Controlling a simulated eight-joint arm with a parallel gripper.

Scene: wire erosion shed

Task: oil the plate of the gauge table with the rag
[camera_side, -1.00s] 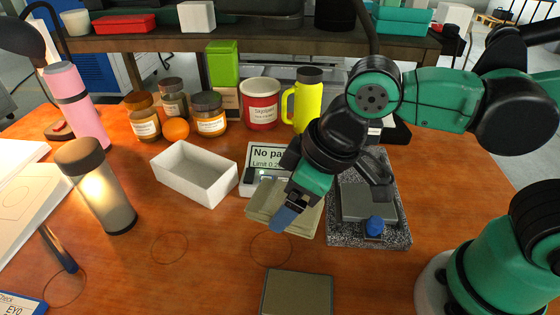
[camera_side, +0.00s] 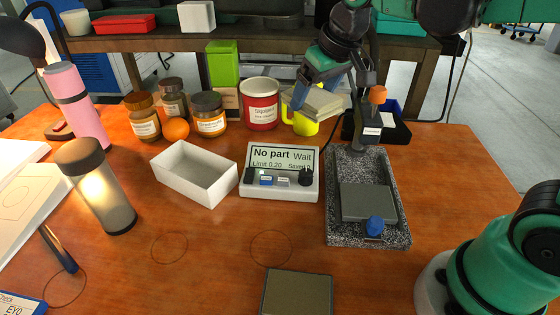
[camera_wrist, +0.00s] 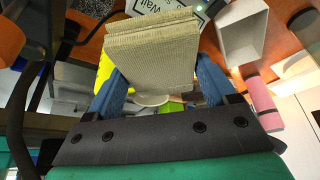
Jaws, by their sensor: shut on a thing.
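The rag is a folded beige cloth (camera_side: 322,104), held up in front of the yellow mug at the back of the table. My gripper (camera_side: 318,88) is shut on it; in the wrist view the rag (camera_wrist: 155,45) sits between the blue fingers. The gauge table has a speckled stone base (camera_side: 338,222) at the right of the bench, with a flat grey plate (camera_side: 367,203) on it. A blue knob (camera_side: 375,226) is at the plate's front. The rag is behind and left of the plate, above it and apart from it. The plate's top looks bare.
The gauge's post with an orange knob (camera_side: 378,95) rises behind the plate. A display box (camera_side: 280,172) reading "No part Wait" and a white tray (camera_side: 196,174) stand left. Jars and a red mug (camera_side: 260,103) line the back.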

